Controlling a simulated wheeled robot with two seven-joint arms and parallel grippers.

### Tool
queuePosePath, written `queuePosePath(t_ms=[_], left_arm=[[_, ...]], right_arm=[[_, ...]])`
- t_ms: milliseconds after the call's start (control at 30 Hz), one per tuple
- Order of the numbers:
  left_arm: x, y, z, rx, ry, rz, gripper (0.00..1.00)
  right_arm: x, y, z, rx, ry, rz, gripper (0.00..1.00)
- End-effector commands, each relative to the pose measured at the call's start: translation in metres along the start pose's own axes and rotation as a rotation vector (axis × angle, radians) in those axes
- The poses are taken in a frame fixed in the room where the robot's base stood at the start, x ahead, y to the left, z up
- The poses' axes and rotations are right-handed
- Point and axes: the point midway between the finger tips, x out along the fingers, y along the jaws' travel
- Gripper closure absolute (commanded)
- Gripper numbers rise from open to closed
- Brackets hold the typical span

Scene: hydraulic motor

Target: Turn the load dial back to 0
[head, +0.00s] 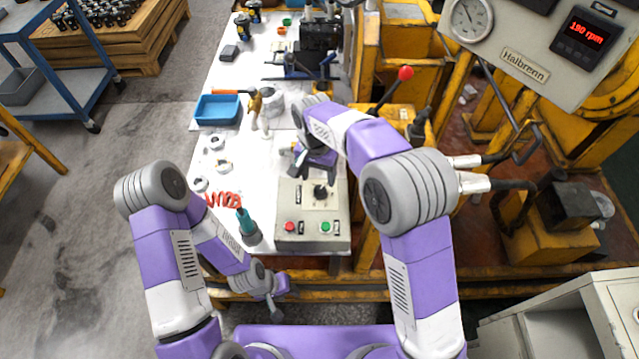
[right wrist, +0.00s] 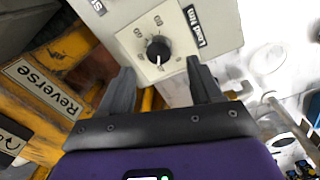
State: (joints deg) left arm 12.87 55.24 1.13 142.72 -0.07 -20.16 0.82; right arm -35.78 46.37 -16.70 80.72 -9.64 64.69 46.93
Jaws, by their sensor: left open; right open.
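The load dial (right wrist: 158,48) is a round black knob on a pale square plate with a printed scale, beside a black "Load Nm" label (right wrist: 194,26). Its white mark points toward the bottom of the right wrist view; the scale numbers are too small to read surely. In the head view the dial (head: 320,191) is on the grey control box (head: 300,246). My right gripper (right wrist: 161,82) is open, its fingers on either side of the dial's line and apart from the knob. My left gripper (head: 276,302) is low in front of the bench, away from the box.
A red button (head: 290,226) and a green button (head: 325,226) sit on the box's near part. A teal-handled tool (head: 247,224) and red coil (head: 223,200) lie left of it. A panel at upper right carries a gauge (head: 470,18) and a "190 rpm" display (head: 586,34).

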Motion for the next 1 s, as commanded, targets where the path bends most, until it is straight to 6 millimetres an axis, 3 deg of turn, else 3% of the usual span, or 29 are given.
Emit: queuePosePath(t_ms=[100,300,700,1000], left_arm=[[0.009,-0.004,0.0,0.0,0.0,0.0,0.57],[0.018,-0.007,-0.001,0.0,0.0,0.0,0.57],[0.019,-0.007,-0.001,0.0,0.0,0.0,0.57],[0.019,-0.007,-0.001,0.0,0.0,0.0,0.57]], right_arm=[[0.024,0.0,0.0,0.0,-0.002,0.002,0.35],[0.049,0.0,0.0,-0.001,-0.001,0.001,0.35],[0.056,0.0,0.0,-0.001,0.0,-0.001,0.37],[0.055,0.0,0.0,-0.001,0.0,-0.001,0.83]])
